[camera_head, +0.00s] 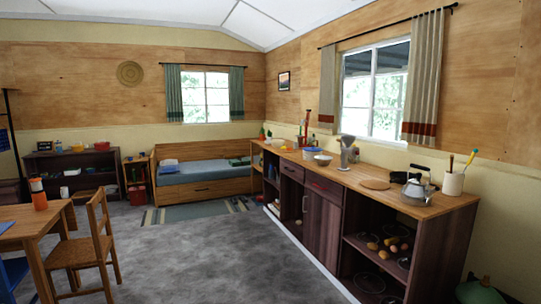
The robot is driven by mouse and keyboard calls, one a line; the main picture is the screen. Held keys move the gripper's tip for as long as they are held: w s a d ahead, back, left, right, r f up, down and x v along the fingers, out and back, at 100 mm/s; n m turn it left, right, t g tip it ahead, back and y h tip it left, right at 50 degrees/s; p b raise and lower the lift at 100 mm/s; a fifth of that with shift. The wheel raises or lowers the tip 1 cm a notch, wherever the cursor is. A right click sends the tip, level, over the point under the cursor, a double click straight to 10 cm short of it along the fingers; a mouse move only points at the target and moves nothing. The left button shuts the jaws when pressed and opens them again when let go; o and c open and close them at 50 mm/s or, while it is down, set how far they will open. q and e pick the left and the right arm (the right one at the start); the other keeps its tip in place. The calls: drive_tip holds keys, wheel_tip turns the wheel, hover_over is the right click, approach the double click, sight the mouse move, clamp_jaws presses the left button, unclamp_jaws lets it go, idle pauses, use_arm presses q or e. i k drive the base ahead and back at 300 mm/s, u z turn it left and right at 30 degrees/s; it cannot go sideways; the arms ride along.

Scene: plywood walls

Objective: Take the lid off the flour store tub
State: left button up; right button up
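I cannot pick out a flour store tub or its lid for certain in the head view. A dark green rounded object (480,291) stands on the floor at the lower right, beside the end of the counter, cut off by the picture's bottom edge; I cannot tell what it is. Neither of my grippers is in view.
A table (27,219) and chair (88,250) stand at the left. The grey floor (205,260) between is clear.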

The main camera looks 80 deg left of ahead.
sight(309, 157)
drive_tip(key=u, duration=2.75)
drive_tip(key=i, duration=1.9)
drive_tip(key=u, duration=0.4)
drive_tip(key=i, duration=2.3)
drive_tip(key=z, duration=0.35)
drive_tip(key=i, duration=2.25)
drive_tip(key=z, duration=0.35)
